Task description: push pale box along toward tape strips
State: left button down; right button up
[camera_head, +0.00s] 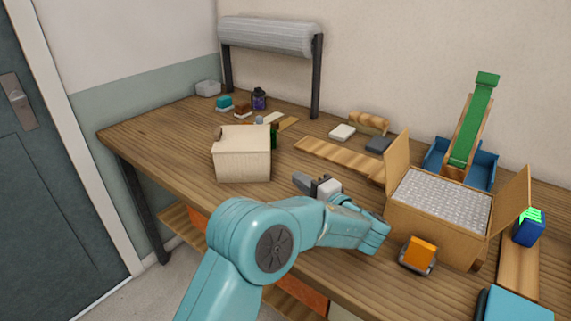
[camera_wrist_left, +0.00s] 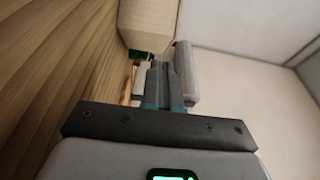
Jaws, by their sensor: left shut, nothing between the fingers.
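The pale box (camera_head: 243,163) is cream-coloured and stands upright near the table's left front edge. Pale tape strips (camera_head: 288,123) lie flat behind it and to its right, partly hidden by it and by small things. My left gripper (camera_head: 298,180) is shut and empty, to the right of the box, with its fingers pointing toward it. A gap shows between fingertips and box in the head view. In the left wrist view the pale box (camera_wrist_left: 150,22) is just beyond the closed fingers (camera_wrist_left: 160,78). My right gripper is not in view.
A bubble-wrap roll (camera_head: 268,36) hangs on a dark stand at the back. A wooden strip (camera_head: 340,156) lies mid-table. The table's left end is clear.

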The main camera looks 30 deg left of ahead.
aim_at(248, 161)
pick_arm(q)
jog(key=x, duration=0.8)
jog(key=shift+a+f+p, duration=0.1)
jog(key=shift+a+p, duration=0.05)
jog(key=shift+p, duration=0.25)
jog(key=shift+w+a, duration=0.15)
jog(key=shift+a, duration=0.2)
jog(key=s+a+b, duration=0.1)
jog(key=a, duration=0.1)
jog(key=s+a+b, duration=0.1)
jog(key=a+b, duration=0.1)
jog(key=s+a+b, duration=0.1)
jog(key=a+b, duration=0.1)
jog(key=shift+s+a+f, duration=0.1)
jog(key=shift+a+f, duration=0.15)
jog(key=shift+a, duration=0.15)
jog(key=shift+a+r, duration=0.15)
jog(key=shift+r, duration=0.1)
